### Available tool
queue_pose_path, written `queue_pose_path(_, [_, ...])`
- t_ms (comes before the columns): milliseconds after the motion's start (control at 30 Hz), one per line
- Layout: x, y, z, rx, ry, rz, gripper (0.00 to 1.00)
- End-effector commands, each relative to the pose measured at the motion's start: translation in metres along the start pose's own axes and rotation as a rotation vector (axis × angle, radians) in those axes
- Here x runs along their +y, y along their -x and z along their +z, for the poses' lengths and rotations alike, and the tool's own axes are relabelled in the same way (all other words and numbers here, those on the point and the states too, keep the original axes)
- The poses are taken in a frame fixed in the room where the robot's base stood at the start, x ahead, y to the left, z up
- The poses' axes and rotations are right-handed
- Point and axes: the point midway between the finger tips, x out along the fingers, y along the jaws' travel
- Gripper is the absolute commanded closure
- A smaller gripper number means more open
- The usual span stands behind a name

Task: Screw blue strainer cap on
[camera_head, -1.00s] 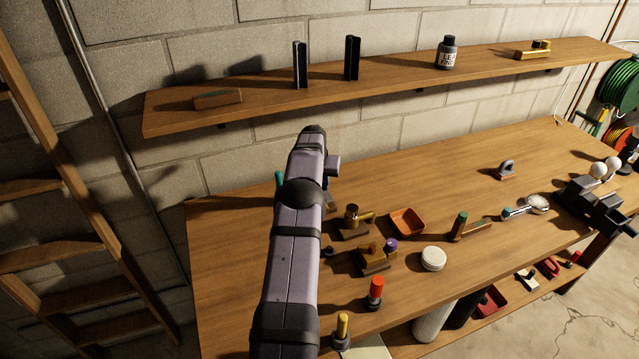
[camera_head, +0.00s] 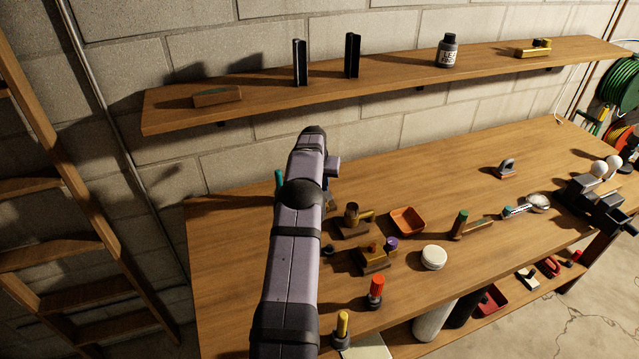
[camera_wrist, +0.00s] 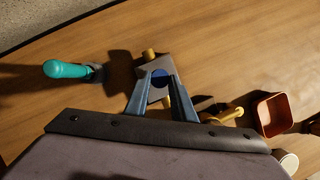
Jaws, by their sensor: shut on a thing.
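In the wrist view, the blue strainer cap (camera_wrist: 160,83) is a dark blue round piece between the tips of my gripper (camera_wrist: 160,79). The two grey-blue fingers are shut on it, one on each side. Around and under it is a grey fitting (camera_wrist: 146,69) with a brass stub (camera_wrist: 150,54) at its far side and more brass at its near side. I cannot tell whether the cap is seated or only held over the fitting. In the head view, my arm hides the cap and my fingertips.
A teal-handled tool (camera_wrist: 68,69) stands left of the fitting. Right are a brass piece on a block (camera_head: 352,215), an orange tray (camera_head: 407,220) and a white round lid (camera_head: 433,257). Red (camera_head: 376,287) and yellow-handled (camera_head: 342,325) tools stand near the front edge. The bench's back right is mostly clear.

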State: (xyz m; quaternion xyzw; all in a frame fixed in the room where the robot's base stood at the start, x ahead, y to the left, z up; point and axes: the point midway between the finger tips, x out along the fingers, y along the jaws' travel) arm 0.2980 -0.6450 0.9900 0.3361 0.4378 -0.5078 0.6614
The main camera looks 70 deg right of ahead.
Motion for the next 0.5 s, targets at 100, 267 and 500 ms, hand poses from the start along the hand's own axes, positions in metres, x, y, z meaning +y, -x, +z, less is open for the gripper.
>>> queue_pose_path(100, [0.000,-0.004,-0.002,0.000,0.000,0.000,1.00])
queue_pose_path(267, [0.000,-0.008,-0.003,0.000,0.000,0.000,1.00])
queue_pose_path(500, [0.000,-0.014,-0.006,0.000,0.000,0.000,1.00])
